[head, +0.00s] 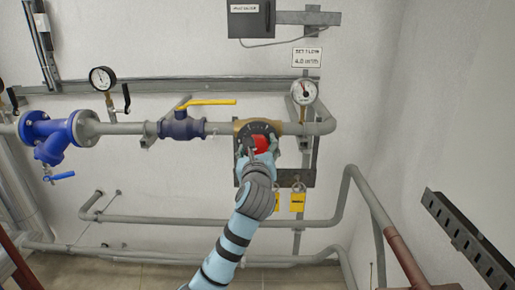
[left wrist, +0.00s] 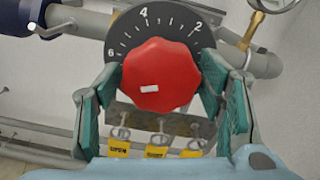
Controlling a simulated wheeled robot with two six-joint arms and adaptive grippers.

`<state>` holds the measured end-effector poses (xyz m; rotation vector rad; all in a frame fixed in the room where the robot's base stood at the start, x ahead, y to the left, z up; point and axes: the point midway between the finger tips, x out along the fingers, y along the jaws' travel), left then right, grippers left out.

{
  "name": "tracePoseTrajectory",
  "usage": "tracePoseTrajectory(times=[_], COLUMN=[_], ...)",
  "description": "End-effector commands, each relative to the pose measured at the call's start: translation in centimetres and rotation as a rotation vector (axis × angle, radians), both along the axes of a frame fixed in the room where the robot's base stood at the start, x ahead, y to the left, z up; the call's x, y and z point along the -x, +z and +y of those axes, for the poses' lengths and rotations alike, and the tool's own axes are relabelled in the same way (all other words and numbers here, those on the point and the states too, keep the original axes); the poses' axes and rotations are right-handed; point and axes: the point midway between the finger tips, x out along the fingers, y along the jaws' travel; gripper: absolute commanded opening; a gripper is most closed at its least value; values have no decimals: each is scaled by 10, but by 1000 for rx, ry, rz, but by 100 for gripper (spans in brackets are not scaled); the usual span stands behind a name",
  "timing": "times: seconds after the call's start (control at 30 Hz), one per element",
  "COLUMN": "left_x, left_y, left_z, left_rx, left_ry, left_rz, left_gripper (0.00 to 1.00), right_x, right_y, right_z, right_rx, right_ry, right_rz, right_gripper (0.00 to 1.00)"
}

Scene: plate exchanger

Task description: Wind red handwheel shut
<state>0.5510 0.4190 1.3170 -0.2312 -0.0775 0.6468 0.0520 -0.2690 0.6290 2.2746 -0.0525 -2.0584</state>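The red handwheel (left wrist: 160,80) fills the middle of the left wrist view, in front of a black dial (left wrist: 175,22) with white numbers such as 4 and 6. A pale mark shows on its face. In the head view the handwheel (head: 261,144) is partly hidden behind my left gripper (head: 258,155). My left gripper's teal fingers (left wrist: 165,100) stand on either side of the handwheel, spread apart. The left finger is close to the rim; I cannot tell whether either touches it. My right gripper is not in view.
Yellow tags (head: 297,200) hang below the handwheel. A blue valve with a yellow lever (head: 207,102) is left of it, and a round gauge (head: 303,92) is above right. Grey pipes (head: 220,220) run along the wall below. A black slotted rail (head: 465,235) stands at right.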

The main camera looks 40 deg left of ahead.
Motion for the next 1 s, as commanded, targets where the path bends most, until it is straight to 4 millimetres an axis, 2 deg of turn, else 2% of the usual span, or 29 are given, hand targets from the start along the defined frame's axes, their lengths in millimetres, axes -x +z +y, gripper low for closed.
tracePoseTrajectory(times=[0.03,0.2,0.57,1.0], left_x=[0,0,0,1], left_y=[0,0,0,-1], left_z=[0,0,0,0], left_rx=[0,-1,-43,-300], left_ry=[0,0,1,1], left_rz=[0,1,34,230], left_gripper=[49,24,24,24], right_x=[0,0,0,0], right_y=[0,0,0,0], right_z=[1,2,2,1], right_rx=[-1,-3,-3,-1], right_ry=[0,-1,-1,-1], right_rz=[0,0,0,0], right_gripper=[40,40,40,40])
